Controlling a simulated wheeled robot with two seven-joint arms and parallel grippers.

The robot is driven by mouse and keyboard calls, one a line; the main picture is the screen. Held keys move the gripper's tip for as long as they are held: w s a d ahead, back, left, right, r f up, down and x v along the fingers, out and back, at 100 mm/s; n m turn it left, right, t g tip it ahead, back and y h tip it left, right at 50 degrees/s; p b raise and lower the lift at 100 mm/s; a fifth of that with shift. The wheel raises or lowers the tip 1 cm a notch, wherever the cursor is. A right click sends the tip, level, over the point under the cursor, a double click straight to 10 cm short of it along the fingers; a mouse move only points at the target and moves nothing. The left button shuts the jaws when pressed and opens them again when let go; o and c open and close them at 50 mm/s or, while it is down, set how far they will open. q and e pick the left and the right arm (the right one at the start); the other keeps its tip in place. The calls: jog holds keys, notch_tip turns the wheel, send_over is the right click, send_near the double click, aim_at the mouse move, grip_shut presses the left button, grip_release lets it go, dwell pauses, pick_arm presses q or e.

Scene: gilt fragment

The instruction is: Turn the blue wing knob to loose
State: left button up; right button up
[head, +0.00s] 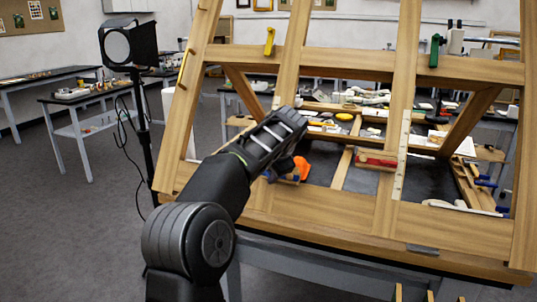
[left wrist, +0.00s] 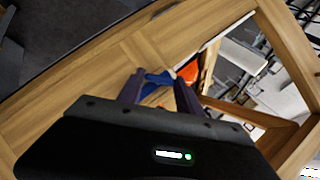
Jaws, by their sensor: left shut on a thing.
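The blue wing knob (head: 290,177) shows in part in the head view, low on the wooden frame, mostly hidden by my left gripper (head: 284,168). In the left wrist view the blue wing knob (left wrist: 158,77) lies between the two dark fingers of my left gripper (left wrist: 157,88), which are shut on it. An orange part (head: 302,168) sits right beside the knob; the orange part also shows in the left wrist view (left wrist: 189,71). I cannot tell which way the wings are turned. My right gripper is in neither view.
The large tilted wooden frame (head: 342,215) fills the right of the head view. A yellow clamp (head: 269,41), a green clamp (head: 435,50) and a red-handled tool (head: 376,160) are on or behind it. A lamp on a stand (head: 128,45) stands left. Open floor (head: 70,230) lies left.

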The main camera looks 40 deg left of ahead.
pick_arm(q)
jog(key=shift+s+a+n+h+p, duration=0.1)
jog(key=shift+a+n+h+p, duration=0.15)
jog(key=shift+n+h+p, duration=1.45)
jog(key=shift+a+n+h+p, duration=0.2)
jog(key=shift+n+h+p, duration=0.6)
jog(key=shift+n+p, duration=1.8)
jog(key=shift+m+p, duration=0.7)
jog(key=shift+p, duration=0.05)
jog(key=o, duration=1.4)
jog(key=shift+r, duration=0.1)
